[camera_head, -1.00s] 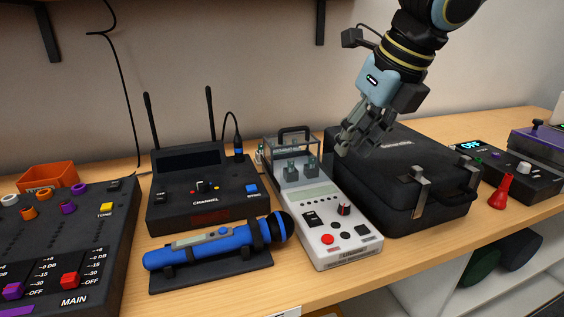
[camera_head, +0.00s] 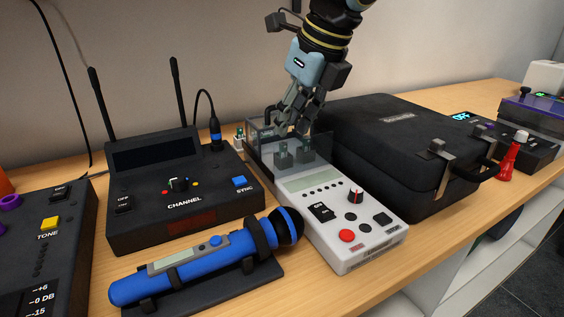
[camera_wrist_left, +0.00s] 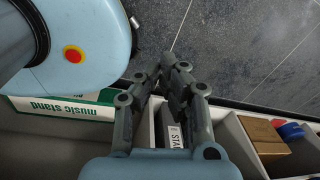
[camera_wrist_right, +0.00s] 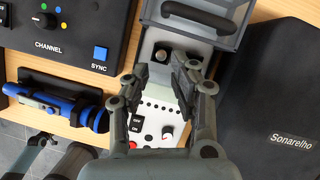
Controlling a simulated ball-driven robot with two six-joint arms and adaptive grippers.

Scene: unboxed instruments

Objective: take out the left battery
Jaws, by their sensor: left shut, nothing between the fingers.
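A white device (camera_head: 335,215) with a red button and a clear box (camera_head: 262,150) at its far end stands on the table. Two dark blocks, seemingly the batteries, show through the box: the left one (camera_head: 283,160) and the right one (camera_head: 306,154). My right gripper (camera_head: 290,125) is above the box, pointing down. In the right wrist view its fingers (camera_wrist_right: 165,72) are apart, in front of the box's black handle (camera_wrist_right: 198,18), and partly hide the blocks. Contact cannot be told. My left gripper (camera_wrist_left: 168,68) is shut and empty, away from the device.
A black receiver (camera_head: 185,195) with two antennas and a blue microphone (camera_head: 200,265) on its stand are left of the device. A black case (camera_head: 400,150) stands close on its right. A red cone-shaped object (camera_head: 512,155) is farther right.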

